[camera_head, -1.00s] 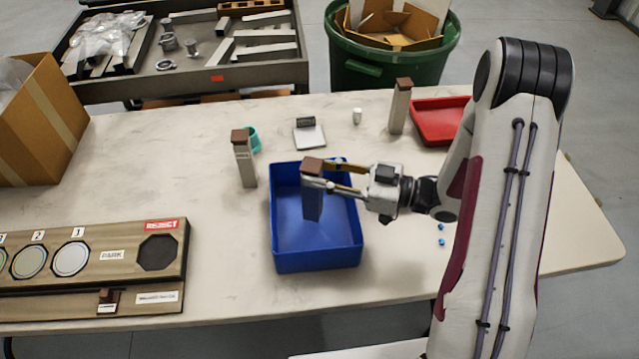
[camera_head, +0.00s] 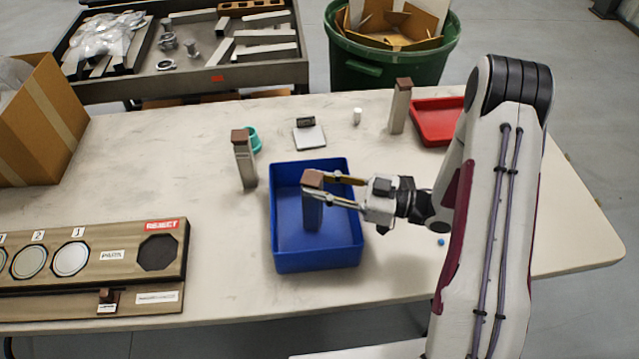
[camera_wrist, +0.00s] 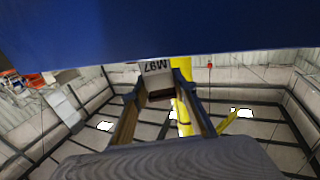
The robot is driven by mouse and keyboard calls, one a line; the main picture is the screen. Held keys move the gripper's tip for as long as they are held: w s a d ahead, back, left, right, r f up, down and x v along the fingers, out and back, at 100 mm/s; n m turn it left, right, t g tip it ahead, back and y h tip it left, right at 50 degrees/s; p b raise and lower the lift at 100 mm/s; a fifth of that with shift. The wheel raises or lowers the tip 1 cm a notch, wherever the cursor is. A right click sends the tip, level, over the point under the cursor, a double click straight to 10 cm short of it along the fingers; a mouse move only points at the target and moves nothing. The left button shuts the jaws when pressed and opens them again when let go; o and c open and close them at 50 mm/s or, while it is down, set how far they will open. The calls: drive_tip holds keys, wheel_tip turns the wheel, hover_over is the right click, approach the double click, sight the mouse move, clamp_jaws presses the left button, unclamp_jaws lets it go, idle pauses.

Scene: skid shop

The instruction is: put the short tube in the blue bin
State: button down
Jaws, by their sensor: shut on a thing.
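The blue bin (camera_head: 345,240) stands on the table in the middle of the head view. My gripper (camera_head: 316,188) is over the bin, coming in from the right. It is shut on a short tube (camera_head: 312,213) with a brown top. The tube is upright, with its lower part inside the bin's outline; I cannot tell whether it touches the bin floor. In the wrist view the gripper's fingers (camera_wrist: 160,103) show around the tube end (camera_wrist: 157,80), and the blue bin wall (camera_wrist: 150,30) fills the top.
Two similar brown-topped tubes stand upright, one left of the bin (camera_head: 245,165) and one at the back right (camera_head: 399,110). A red tray (camera_head: 433,132), a teal cup (camera_head: 254,139), a white scale (camera_head: 310,138) and a wooden rack marked REJECT (camera_head: 120,257) are also on the table.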

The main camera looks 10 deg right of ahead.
drive_tip(key=shift+f, duration=0.1)
drive_tip(key=c, duration=1.6)
unclamp_jaws()
drive_tip(key=shift+d, duration=0.2)
drive_tip(key=shift+v, duration=5.8)
